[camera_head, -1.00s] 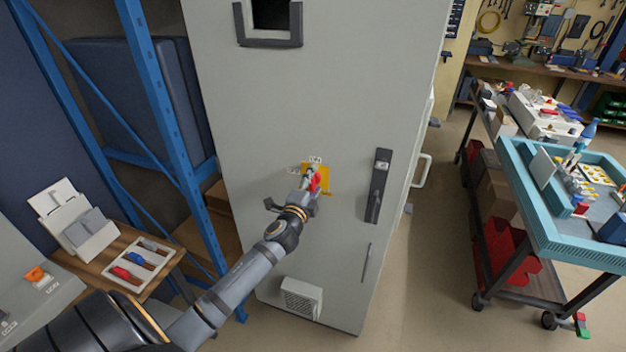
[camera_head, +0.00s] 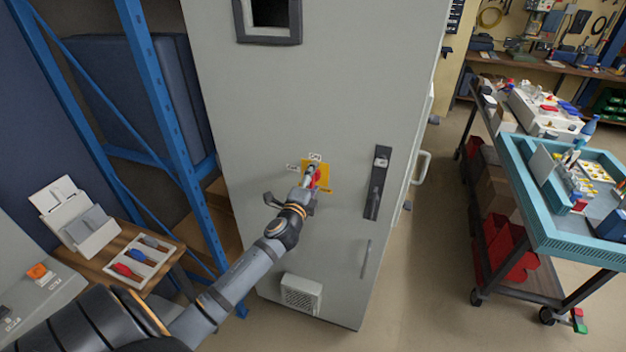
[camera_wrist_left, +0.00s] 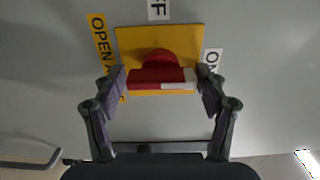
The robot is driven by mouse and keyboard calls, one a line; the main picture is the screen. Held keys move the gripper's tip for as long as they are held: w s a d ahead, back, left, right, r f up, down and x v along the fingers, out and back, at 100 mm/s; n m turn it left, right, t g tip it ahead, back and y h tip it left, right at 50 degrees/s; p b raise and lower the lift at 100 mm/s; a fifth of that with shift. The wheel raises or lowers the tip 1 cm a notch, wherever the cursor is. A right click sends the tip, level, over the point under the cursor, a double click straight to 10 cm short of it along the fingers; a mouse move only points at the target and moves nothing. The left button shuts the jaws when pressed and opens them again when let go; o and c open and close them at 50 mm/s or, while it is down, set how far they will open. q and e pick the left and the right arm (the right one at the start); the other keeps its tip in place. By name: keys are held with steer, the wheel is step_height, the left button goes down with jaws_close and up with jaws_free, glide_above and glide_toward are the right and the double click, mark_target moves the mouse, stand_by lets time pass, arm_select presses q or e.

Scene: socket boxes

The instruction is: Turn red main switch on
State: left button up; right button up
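The red main switch (camera_wrist_left: 162,76) sits on a yellow plate (camera_wrist_left: 190,38) on the grey cabinet door. In the left wrist view its bar lies level, its white end towards the ON label (camera_wrist_left: 212,62). The OFF label is partly cut off at the top. My left gripper (camera_wrist_left: 163,88) is open, one finger near each end of the bar; I cannot tell whether they touch it. In the head view, the left gripper (camera_head: 300,188) is at the plate and partly hides the switch (camera_head: 316,177). My right gripper is not in view.
The grey cabinet (camera_head: 250,110) has a black door handle (camera_head: 378,185) right of the switch. A blue rack (camera_head: 165,100) stands left. A small table with a tool tray (camera_head: 140,262) is lower left. A trolley with a teal tray (camera_head: 575,245) stands right; floor between is clear.

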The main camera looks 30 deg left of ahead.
arm_select(q)
steer(key=shift+o, duration=0.5)
steer(key=v, duration=1.2)
steer(key=s+a+f+n+g+b, duration=0.1)
steer(key=s+a+f+n+g, duration=0.2)
steer(key=f, duration=1)
steer(key=s+a+f+n+g, duration=0.1)
steer(key=s+f+n+g, duration=0.2)
steer(key=f, duration=0.9)
steer(key=s+a+f+n+g+b, duration=0.1)
steer(key=s+a+f+g, duration=0.3)
steer(key=f, duration=0.9)
steer(key=s+d+f+n+g+h, duration=0.1)
steer(key=s+d+f+n+g, duration=0.1)
steer(key=s+d+f, duration=0.2)
steer(key=s+d+f+n+g+h, duration=0.1)
steer(key=s+d+f, duration=0.4)
steer(key=s+f, duration=0.6)
steer(key=s+d+f+n+g+h+b, duration=0.1)
steer(key=s+d+f+n+g, duration=0.2)
steer(key=s, duration=1.1)
step_height(320, 180, down, 4)
steer(key=shift+d+f+n, duration=0.2)
steer(key=shift+d+n, duration=0.85)
steer(key=shift+n, duration=0.05)
